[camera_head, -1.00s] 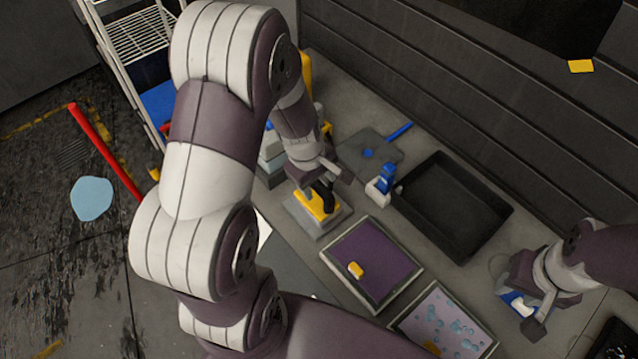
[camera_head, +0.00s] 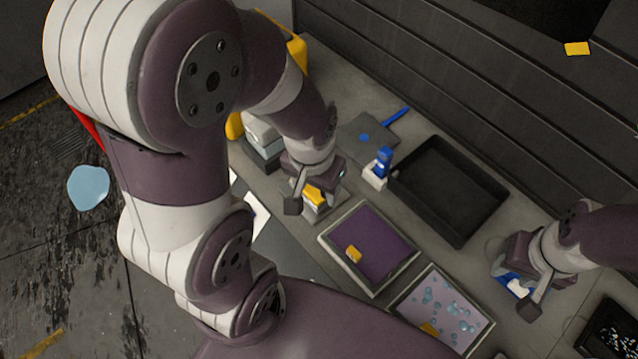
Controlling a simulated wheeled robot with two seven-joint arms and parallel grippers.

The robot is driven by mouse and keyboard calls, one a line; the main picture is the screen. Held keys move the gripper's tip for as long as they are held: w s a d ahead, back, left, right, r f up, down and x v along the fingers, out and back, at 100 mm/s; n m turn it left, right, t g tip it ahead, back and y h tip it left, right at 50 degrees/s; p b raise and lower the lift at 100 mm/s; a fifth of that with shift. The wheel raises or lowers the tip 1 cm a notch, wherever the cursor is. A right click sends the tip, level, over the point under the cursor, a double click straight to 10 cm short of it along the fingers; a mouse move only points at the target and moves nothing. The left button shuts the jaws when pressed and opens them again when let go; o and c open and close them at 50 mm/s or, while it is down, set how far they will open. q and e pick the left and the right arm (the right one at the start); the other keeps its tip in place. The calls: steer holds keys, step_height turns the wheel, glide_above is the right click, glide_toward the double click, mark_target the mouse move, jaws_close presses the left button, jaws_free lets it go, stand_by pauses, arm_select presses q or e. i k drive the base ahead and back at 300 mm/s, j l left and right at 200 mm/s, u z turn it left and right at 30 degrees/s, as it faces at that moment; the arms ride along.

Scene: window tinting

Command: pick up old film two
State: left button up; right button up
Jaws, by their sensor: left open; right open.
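Two framed panes lie on the bench. One has a purple film (camera_head: 376,243) with a small yellow tab (camera_head: 354,254) on its left part. The other has a pale, bubbled film (camera_head: 455,311) with a yellow tab (camera_head: 429,329) at its lower left edge. I cannot tell which is old film two. My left gripper (camera_head: 316,190) is open, up and left of the purple pane, over a yellow-topped block (camera_head: 313,196) that it partly hides. My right gripper (camera_head: 513,286) is open, right of the bubbled pane, by a blue and white item (camera_head: 515,284).
A black tray (camera_head: 450,190) stands behind the panes, with a blue and white bottle (camera_head: 380,168) at its left. A grey board (camera_head: 362,138) and blue-handled tool (camera_head: 397,115) lie further back. A dark bin (camera_head: 612,330) is at lower right. My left arm hides much of the left side.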

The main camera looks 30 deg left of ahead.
mark_target(436, 307)
steer(key=k+u, duration=0.25)
steer(key=k, duration=0.7)
